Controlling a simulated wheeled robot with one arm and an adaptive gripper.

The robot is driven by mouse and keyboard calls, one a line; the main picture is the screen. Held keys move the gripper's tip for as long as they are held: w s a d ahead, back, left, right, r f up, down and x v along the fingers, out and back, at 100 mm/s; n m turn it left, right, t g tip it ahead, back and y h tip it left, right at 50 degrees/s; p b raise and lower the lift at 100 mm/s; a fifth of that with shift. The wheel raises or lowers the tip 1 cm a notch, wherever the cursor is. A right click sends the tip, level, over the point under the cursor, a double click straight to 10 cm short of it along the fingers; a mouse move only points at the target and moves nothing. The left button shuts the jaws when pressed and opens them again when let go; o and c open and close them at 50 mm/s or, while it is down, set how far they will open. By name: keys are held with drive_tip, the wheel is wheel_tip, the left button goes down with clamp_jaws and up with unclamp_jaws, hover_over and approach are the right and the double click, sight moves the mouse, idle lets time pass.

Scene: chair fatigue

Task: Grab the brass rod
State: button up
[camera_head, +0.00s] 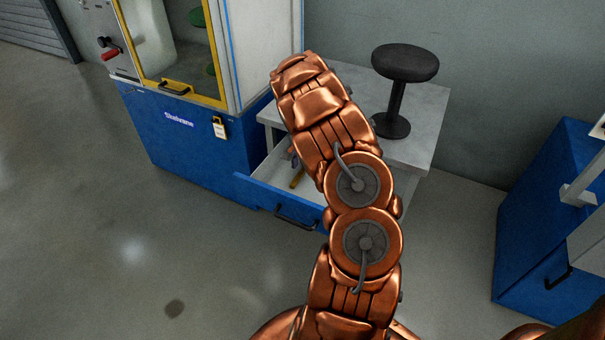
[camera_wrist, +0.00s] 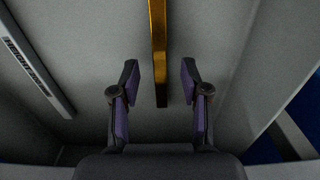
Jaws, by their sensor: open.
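The brass rod (camera_wrist: 159,40) is a yellow-gold bar lying in the grey drawer. In the wrist view it runs from the top edge down to between the fingertips. My gripper (camera_wrist: 160,82) is open, with one dark purple finger on each side of the rod's near end and a gap on both sides. In the head view a short piece of the rod (camera_head: 297,178) shows inside the open drawer (camera_head: 262,189). My copper arm hides part of the drawer there. I cannot tell how far the fingers are above the drawer floor.
A grey ruler-like bar with markings (camera_wrist: 35,65) lies left of the rod in the drawer. Drawer walls stand close on the right and near sides. A black stool-like object (camera_head: 404,64) stands on the table (camera_head: 428,110) above the drawer. A blue machine cabinet (camera_head: 185,145) stands to the left.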

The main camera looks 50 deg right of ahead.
drive_tip(key=shift+f, duration=0.85)
clamp_jaws()
